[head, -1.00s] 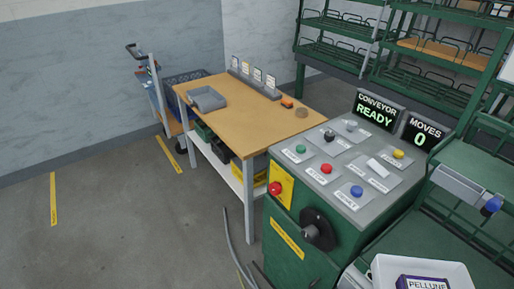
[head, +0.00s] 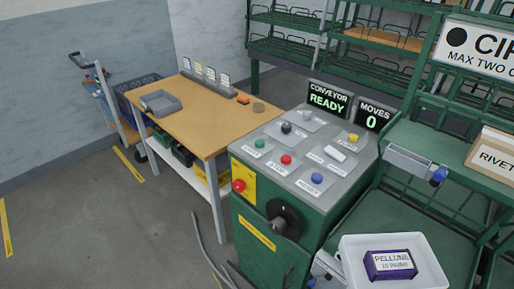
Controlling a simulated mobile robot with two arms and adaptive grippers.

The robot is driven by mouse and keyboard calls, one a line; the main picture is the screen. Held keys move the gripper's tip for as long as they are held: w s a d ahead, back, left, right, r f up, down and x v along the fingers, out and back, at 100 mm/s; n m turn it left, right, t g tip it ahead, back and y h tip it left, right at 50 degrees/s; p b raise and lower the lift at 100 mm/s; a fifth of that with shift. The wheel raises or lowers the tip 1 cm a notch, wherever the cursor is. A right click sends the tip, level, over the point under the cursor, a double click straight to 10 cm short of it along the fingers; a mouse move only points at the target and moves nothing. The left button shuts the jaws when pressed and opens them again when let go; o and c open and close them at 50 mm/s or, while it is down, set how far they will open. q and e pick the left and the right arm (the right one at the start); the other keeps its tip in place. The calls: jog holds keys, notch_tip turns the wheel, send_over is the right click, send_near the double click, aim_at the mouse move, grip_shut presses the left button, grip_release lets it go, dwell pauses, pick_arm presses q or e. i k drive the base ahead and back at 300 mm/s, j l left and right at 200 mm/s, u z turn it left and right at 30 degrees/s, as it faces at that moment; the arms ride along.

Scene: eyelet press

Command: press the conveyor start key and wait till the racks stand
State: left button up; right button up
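The green control console (head: 262,225) stands in the middle of the head view with a grey sloped top. A green key (head: 259,143) sits at its left, with a red key (head: 286,159), a blue key (head: 317,178) and a yellow key (head: 353,138) to its right. The small key labels are too blurred to read surely. The conveyor display (head: 327,102) reads READY, and the moves display (head: 371,119) reads 0. The green racks (head: 300,42) stand behind, with another rack (head: 436,140) at the right. Neither gripper is in view.
A red mushroom button (head: 239,185) and black rotary switch (head: 283,219) are on the console's front. A wooden table (head: 200,125) stands left of it. A white bin (head: 415,243) holds a purple PELLUNE box (head: 389,265). Floor at left is mostly clear.

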aim_at(259, 143)
jog(key=i+j+z, duration=0.1)
jog(key=z, duration=0.25)
jog(key=i+j+z, duration=0.1)
jog(key=z, duration=0.25)
jog(key=j+z, duration=0.3)
jog(key=i+j+z, duration=0.15)
jog(key=j, duration=0.75)
jog(key=i+j+z, duration=0.2)
jog(key=j, duration=0.7)
jog(key=j+z, duration=0.15)
jog(key=j, duration=0.8)
